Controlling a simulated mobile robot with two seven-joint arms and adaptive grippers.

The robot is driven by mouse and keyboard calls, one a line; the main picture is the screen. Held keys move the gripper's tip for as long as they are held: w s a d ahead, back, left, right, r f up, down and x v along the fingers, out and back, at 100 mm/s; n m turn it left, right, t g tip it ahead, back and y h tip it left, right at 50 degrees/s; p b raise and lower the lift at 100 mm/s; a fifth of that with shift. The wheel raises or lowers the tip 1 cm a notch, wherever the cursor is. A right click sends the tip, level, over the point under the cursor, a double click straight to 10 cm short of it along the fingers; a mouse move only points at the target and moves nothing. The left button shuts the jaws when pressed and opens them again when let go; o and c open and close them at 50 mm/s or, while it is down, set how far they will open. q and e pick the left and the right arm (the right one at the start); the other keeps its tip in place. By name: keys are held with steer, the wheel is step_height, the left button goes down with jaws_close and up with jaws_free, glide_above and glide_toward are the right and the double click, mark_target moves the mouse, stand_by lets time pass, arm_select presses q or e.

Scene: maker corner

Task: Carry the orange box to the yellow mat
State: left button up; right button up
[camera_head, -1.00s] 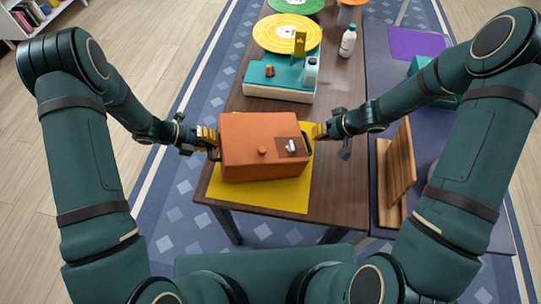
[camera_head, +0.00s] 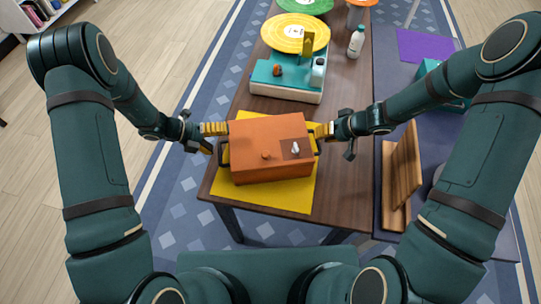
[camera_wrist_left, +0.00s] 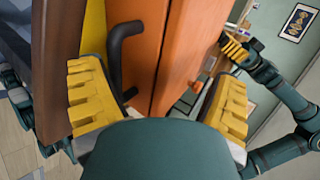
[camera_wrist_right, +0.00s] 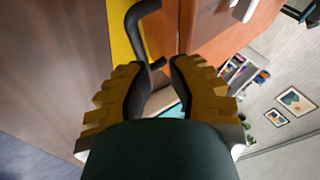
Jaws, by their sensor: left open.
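The orange box (camera_head: 268,150) sits on the yellow mat (camera_head: 290,193) on the wooden table, its lid closed. Mat shows in front of the box and at its right. My left gripper (camera_head: 215,138) is open beside the box's left dark handle (camera_wrist_left: 118,60); its fingers are wide apart around the handle's side, with nothing clamped. My right gripper (camera_head: 320,131) is at the box's right handle (camera_wrist_right: 150,35). Its fingers are partly parted, with the handle's end close to the tips; whether they press on it is unclear.
A teal and white device (camera_head: 285,82) stands behind the box, with a yellow disc (camera_head: 296,33) and a white bottle (camera_head: 356,42) beyond. A wooden rack (camera_head: 401,175) stands to the right. Bare tabletop (camera_head: 345,195) lies right of the mat.

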arm_select(q)
steer(key=v, duration=1.2)
arm_select(e)
steer(key=o, duration=0.9)
steer(key=v, duration=1.2)
